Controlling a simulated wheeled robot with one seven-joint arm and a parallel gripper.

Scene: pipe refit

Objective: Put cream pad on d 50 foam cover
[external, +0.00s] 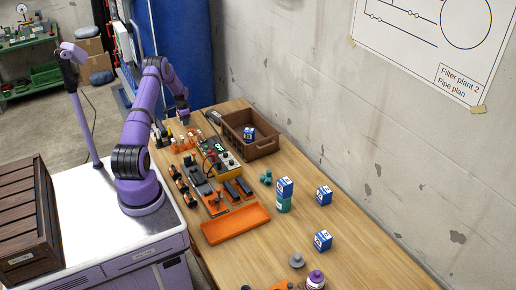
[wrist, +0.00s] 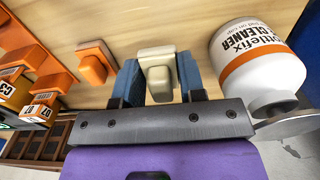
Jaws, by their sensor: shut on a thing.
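My gripper (wrist: 158,82) has blue fingers shut on the cream pad (wrist: 157,66), a small rounded cream block, in the wrist view. Wood shows around the pad; whether it touches the table I cannot tell. In the external view my gripper (external: 183,118) is low at the table's far left end, and the pad is not discernible there. An orange piece with a raised block (wrist: 96,62) sits left of the fingers in the wrist view. Labelled orange pieces (wrist: 42,104) are farther left. I cannot tell which piece is the d 50 foam cover.
A white cleaner bottle (wrist: 252,65) with an orange band stands close right of my fingers. In the external view, a brown crate (external: 262,146) holds a blue-and-white box (external: 249,134). An orange tray (external: 235,223) lies nearer. More blue boxes (external: 323,195) stand at the right.

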